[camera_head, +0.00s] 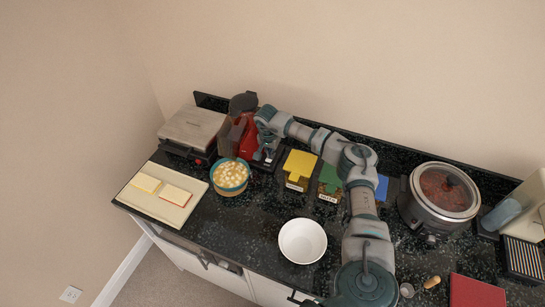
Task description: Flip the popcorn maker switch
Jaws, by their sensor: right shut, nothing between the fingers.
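The popcorn maker (245,138) is a red machine with a dark top, standing at the back of the dark counter. My right gripper (265,154) is shut and empty, pointing down at the right side of the machine. It hides part of that side. I cannot tell whether the fingers touch it, and I cannot make out the switch. A teal bowl of popcorn (231,175) stands just in front of the machine. My left gripper is out of view.
A grill press (193,128) and a cutting board (142,200) are at left. A white bowl (302,241) stands near the front edge. Yellow-lidded (299,164) and green-lidded (328,179) boxes stand behind my arm. A round cooker (441,196) is at right.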

